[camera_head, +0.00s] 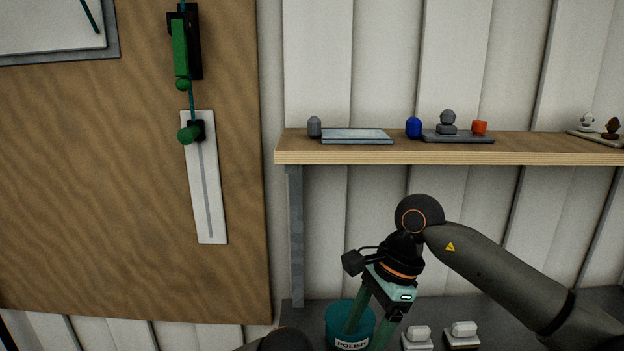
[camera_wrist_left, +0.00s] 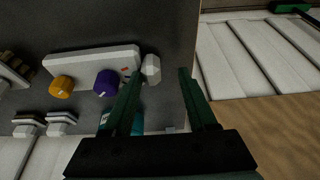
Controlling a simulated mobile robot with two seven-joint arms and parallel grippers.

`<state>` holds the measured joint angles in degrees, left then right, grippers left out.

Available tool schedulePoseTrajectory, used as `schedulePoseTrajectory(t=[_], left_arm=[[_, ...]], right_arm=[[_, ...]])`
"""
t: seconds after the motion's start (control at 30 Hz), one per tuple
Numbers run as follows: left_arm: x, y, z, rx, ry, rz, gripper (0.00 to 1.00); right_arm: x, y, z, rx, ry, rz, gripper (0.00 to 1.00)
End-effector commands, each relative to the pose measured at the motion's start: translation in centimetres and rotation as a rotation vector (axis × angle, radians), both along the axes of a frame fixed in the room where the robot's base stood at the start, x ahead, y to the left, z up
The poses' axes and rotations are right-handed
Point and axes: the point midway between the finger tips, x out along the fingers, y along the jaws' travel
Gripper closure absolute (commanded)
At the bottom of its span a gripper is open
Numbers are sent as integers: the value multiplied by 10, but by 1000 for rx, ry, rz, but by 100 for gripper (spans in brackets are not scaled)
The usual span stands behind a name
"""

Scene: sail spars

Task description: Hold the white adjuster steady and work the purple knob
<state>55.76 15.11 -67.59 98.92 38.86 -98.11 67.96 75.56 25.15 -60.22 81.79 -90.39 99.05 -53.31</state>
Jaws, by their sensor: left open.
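In the left wrist view, the white adjuster (camera_wrist_left: 92,62) is a long pale body with an orange knob (camera_wrist_left: 61,87) and a purple knob (camera_wrist_left: 106,83). A white faceted piece (camera_wrist_left: 151,68) is at its right end. My left gripper (camera_wrist_left: 160,72) is open and empty, with its fingers apart on the two sides of that piece's position in the picture; the distance is unclear. In the head view, my right gripper (camera_head: 364,338) points down with fingers apart, overlapping the polish pot. I cannot tell whether it touches. The adjuster does not show in the head view.
The teal polish pot (camera_head: 351,344) stands on the dark bench by small white-topped blocks (camera_head: 462,331). A wooden shelf (camera_head: 440,156) with small objects is above my right gripper. A wooden board (camera_head: 90,200) with green fittings (camera_head: 180,48) is at left.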

Motion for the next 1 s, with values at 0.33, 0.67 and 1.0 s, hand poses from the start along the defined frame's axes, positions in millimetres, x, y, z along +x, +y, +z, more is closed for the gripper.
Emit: schedulePoseTrajectory(t=[0.33, 0.67, 1.0], left_arm=[[-26, 0, 66, -3, -5, -4, 36], [-39, 3, 108, -1, -13, 2, 36], [-42, 3, 113, -2, -10, 4, 36]], right_arm=[[0, 0, 0, 0, 0, 0, 30], [0, 0, 0, 0, 0, 0, 30], [0, 0, 0, 0, 0, 0, 30]])
